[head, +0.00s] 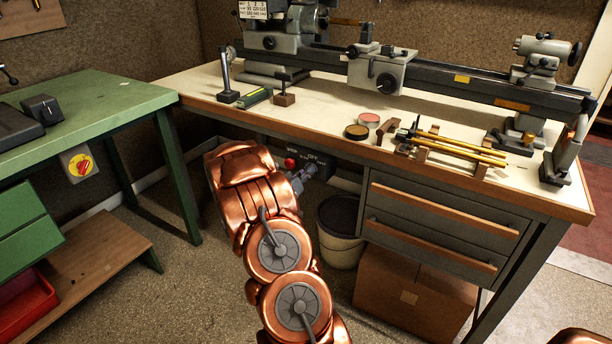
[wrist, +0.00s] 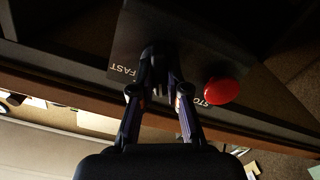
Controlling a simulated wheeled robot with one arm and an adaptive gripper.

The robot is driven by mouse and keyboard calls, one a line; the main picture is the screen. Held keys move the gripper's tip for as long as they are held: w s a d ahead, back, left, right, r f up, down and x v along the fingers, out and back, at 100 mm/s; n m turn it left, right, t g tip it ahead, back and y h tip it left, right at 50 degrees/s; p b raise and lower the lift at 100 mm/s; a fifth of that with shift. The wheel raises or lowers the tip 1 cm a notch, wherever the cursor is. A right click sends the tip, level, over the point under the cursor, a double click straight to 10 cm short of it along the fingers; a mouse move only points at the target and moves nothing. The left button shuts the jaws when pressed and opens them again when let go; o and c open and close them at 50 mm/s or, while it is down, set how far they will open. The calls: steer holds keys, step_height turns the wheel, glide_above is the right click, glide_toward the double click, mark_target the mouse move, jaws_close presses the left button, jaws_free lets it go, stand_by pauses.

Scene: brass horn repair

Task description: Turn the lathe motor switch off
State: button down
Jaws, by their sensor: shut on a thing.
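A dark control box (head: 322,160) hangs under the front edge of the lathe bench. It fills the upper part of the wrist view (wrist: 205,35). A red stop button (head: 290,164) sits on its face; it also shows in the wrist view (wrist: 221,90), to the right of my gripper. White lettering reading "FAST" is left of the fingers. My gripper (head: 311,171) is at the box face, and in the wrist view its fingertips (wrist: 160,52) are closed together on the motor switch. The fingers hide most of the switch, so its setting cannot be told.
The lathe (head: 378,70) stands on the bench (head: 215,104). Drawers (head: 440,216) are right of my gripper; a bin (head: 341,240) and cardboard box (head: 412,292) stand below. A green table (head: 95,105) stands left. Open floor lies between it and my arm.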

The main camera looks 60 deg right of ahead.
steer(key=m+b, duration=0.2)
steer(key=m, duration=0.2)
steer(key=shift+s+f+m, duration=0.1)
steer(key=shift+s+m, duration=0.05)
steer(key=shift+m, duration=0.25)
steer(key=shift+b, duration=0.3)
steer(key=c, duration=1.2)
jaws_free()
steer(key=shift+o, duration=0.2)
steer(key=a, duration=1.2)
steer(key=shift+s, duration=0.25)
steer(key=shift+w, duration=0.1)
